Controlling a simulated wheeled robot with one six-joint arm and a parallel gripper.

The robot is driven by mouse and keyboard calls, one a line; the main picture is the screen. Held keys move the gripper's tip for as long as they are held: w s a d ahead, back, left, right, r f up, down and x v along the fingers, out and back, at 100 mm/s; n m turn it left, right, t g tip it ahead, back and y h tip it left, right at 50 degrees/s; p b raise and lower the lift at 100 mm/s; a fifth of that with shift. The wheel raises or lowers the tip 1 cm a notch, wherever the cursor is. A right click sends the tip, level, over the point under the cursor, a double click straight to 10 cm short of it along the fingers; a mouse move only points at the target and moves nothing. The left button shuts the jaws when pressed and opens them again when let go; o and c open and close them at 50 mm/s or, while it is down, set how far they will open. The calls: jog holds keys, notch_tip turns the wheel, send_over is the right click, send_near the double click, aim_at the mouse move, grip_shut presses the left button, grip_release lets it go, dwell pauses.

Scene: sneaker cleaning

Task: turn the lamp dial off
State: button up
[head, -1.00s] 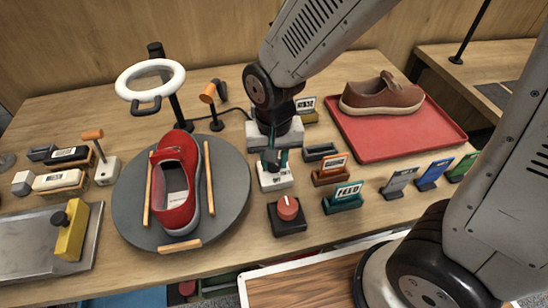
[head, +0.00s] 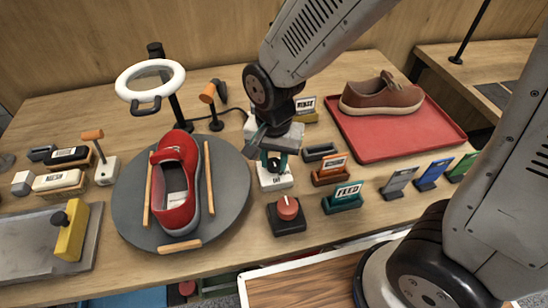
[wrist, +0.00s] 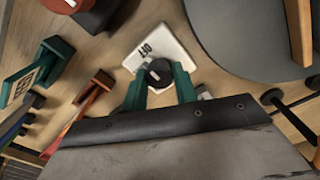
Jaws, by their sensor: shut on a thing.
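The lamp dial is a black knob (wrist: 160,72) on a white base plate marked OFF (wrist: 150,42). In the head view the white base (head: 275,180) sits on the table between the round grey turntable and the card holders. My gripper (head: 273,160) points down over it, its teal fingers (wrist: 160,88) shut on the knob from both sides. The pale mark on the knob is too small to read its setting surely. The ring lamp (head: 122,83) stands at the back, its ring white; I cannot tell whether it is lit.
A red knob on a black box (head: 287,208) is close in front of the dial. A red shoe (head: 175,180) lies on the turntable (head: 235,195) to the left. Card holders (head: 343,200) stand to the right, before a red tray (head: 440,135).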

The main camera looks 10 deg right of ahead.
aim_at(275, 162)
jog(key=o, duration=1)
notch_tip(275, 162, up, 8)
jog(key=shift+f, duration=0.1)
jog(key=shift+s+d+n, duration=0.1)
jog(key=shift+s+n, duration=0.05)
jog(key=shift+n, duration=0.25)
jog(key=s+d+r+n, duration=0.1)
jog(key=s+d+r, duration=0.2)
jog(key=s+d, duration=0.1)
jog(key=s+d+r+n+t, duration=0.1)
jog(key=s+d+r+n, duration=0.1)
jog(key=s+d+r, duration=0.2)
jog(key=s+d+r+n, duration=0.1)
jog(key=s+d+r, duration=0.3)
jog(key=d, duration=0.4)
jog(key=shift+s+d+n, duration=0.1)
jog(key=shift+d+n, duration=0.2)
jog(key=shift+n, duration=0.1)
